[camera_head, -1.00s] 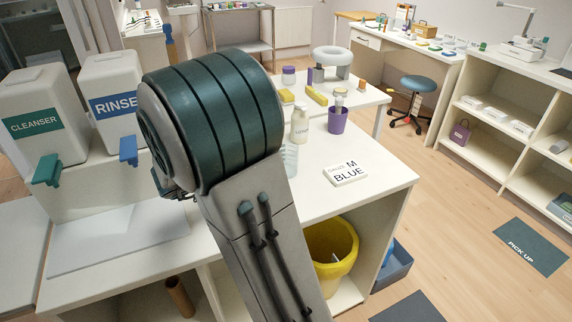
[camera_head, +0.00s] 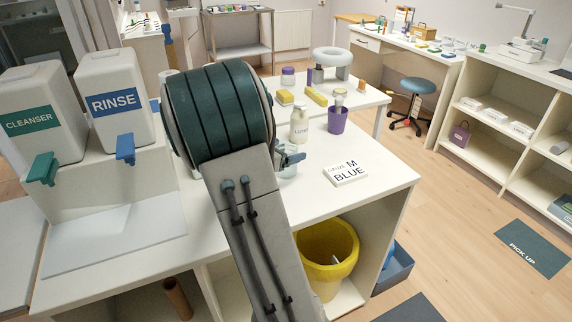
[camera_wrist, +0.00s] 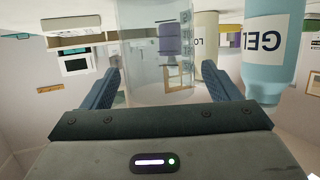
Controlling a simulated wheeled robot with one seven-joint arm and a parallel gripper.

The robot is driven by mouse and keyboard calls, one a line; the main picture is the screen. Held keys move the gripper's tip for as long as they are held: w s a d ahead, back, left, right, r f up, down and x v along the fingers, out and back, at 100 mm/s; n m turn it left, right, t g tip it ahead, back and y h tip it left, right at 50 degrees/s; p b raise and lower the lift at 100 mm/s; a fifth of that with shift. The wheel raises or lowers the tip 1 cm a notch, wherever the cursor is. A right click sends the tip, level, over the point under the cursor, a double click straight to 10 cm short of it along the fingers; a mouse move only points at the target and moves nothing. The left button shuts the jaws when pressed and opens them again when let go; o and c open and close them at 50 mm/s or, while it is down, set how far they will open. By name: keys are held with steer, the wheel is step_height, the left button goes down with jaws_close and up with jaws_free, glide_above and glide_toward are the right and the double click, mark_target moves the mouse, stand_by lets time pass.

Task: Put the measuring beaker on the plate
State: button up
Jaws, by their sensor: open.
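The clear measuring beaker (camera_wrist: 150,72) shows upside down in the wrist view, between the two blue fingers of my gripper (camera_wrist: 160,74). The fingers are open, one on each side of it, and I cannot tell whether either touches it. In the head view my gripper (camera_head: 290,158) is low over the white counter, partly behind my arm. The beaker (camera_head: 288,172) is mostly hidden there by the gripper. I cannot make out a plate in either view.
A pale blue gel bottle (camera_wrist: 270,48) stands close beside the right finger in the wrist view. A lotion bottle (camera_head: 299,124) and a purple cup (camera_head: 338,120) stand behind the gripper. A labelled card (camera_head: 346,173) lies to the right. The counter's front right is clear.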

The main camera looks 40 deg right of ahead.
steer(key=shift+w+d+f, duration=0.1)
steer(key=shift+d, duration=0.3)
steer(key=c, duration=1.1)
steer(key=shift+c, duration=0.2)
